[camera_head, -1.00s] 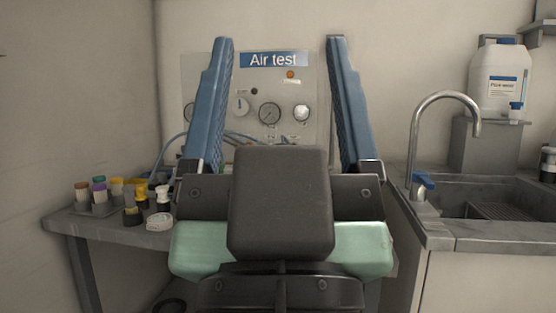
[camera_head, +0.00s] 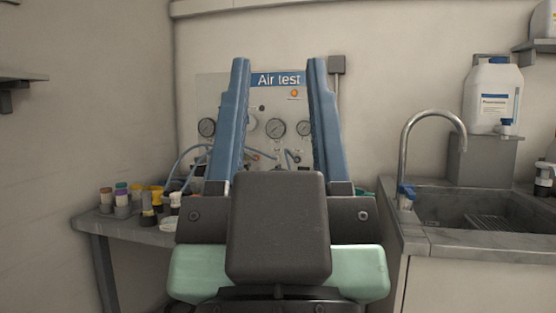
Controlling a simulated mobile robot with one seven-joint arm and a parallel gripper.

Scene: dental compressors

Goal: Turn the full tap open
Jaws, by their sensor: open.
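My gripper (camera_head: 278,66) is open and empty. A curved metal sink tap (camera_head: 404,160) with a blue handle (camera_head: 406,191) stands right of my gripper. A white water container (camera_head: 491,95) on a grey stand has a small spout tap (camera_head: 506,127) with a blue part at its lower right. I cannot tell which tap is the full one. My gripper touches none of them. Its body hides the panel's lower part.
The grey bench (camera_head: 125,229) at the left holds several small coloured-top bottles (camera_head: 122,195) and a white lid. Hoses and gauges (camera_head: 275,128) sit on the panel. The sink (camera_head: 455,208) is set in a counter at the right. A shelf (camera_head: 22,78) juts from the left wall.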

